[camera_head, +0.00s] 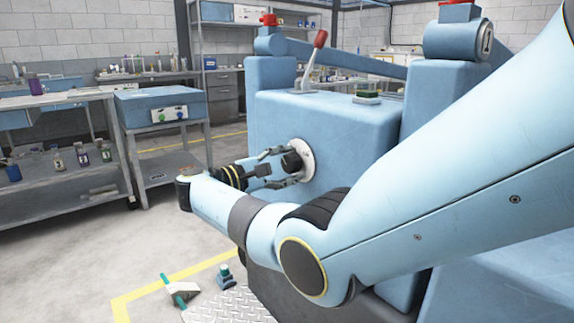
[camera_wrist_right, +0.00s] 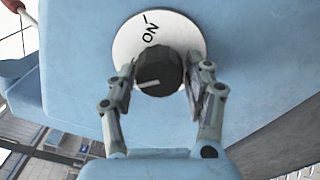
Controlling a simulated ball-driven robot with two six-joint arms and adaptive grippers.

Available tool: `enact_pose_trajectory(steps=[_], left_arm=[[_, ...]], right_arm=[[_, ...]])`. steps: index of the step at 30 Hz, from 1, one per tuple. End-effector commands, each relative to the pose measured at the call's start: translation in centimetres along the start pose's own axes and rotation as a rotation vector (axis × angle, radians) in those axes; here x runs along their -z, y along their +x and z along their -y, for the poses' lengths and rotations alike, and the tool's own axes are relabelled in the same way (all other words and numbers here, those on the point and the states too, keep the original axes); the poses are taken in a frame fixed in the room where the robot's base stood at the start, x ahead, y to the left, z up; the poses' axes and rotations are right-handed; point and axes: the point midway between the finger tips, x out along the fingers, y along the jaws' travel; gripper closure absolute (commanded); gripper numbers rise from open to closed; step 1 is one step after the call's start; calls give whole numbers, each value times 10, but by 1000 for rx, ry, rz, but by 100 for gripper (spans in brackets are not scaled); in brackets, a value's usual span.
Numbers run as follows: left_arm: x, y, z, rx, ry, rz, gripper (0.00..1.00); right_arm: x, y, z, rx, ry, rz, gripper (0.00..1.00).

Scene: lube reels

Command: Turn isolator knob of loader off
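The isolator knob (camera_wrist_right: 158,70) is dark and round, on a white disc (camera_wrist_right: 188,28) marked ON. The white line on the knob points left and slightly down in the right wrist view, away from the ON mark. My right gripper (camera_wrist_right: 160,78) has one finger on each side of the knob, and both pads look to be against it. In the head view the knob (camera_head: 292,161) sits on the front face of the blue loader (camera_head: 340,125), with my right gripper (camera_head: 277,168) around it. My left gripper is not in view.
A red-handled lever (camera_head: 314,59) and a green item (camera_head: 367,95) stand on top of the loader. Benches with bottles (camera_head: 60,95) are at the left. A teal-handled tool (camera_head: 180,290) lies on the floor near yellow lines. Open floor is at the lower left.

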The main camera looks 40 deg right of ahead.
Motion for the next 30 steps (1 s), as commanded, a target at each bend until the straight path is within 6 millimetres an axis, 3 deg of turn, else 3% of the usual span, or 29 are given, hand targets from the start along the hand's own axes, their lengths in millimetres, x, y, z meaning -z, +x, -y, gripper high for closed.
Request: enact_pose_trajectory(steps=[3,14,24,30], left_arm=[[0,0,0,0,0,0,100],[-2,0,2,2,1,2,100],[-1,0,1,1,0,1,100],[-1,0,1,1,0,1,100]], right_arm=[[0,0,0,0,1,1,32],[0,-9,0,1,2,0,32],[1,-81,-1,1,1,-2,32],[0,-111,0,0,0,0,32]])
